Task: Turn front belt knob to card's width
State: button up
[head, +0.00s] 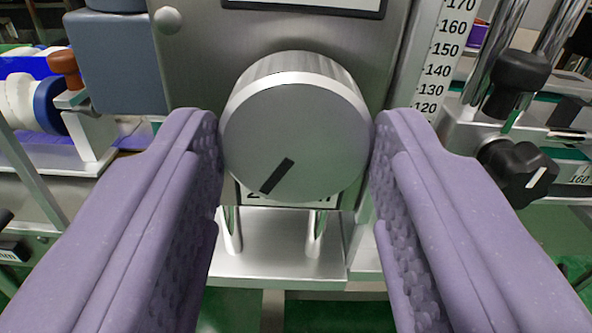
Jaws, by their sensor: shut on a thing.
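A large round silver knob (297,135) with a ribbed rim fills the middle of the head view. Its dark pointer mark (277,176) points down and to the left. My gripper (297,150) has two purple padded fingers, one on each side of the knob, and is shut on it. A label (250,196) below the knob is mostly hidden behind it, so its text cannot be read. A card with a width on it cannot be made out in this view.
A vertical scale (440,60) with numbers from 120 to 170 stands right of the knob. A black knob (517,172) with a white mark and a black clamp handle (517,82) are at the right. A grey box (118,62) and rollers (35,103) are at the left.

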jog(key=o, duration=1.1)
jog(key=shift+c, duration=0.2)
jog(key=shift+s, duration=0.1)
jog(key=s, duration=0.7)
jog(key=shift+s+d+p, duration=0.15)
jog(key=shift+s+p, duration=0.15)
jog(key=shift+s, duration=0.05)
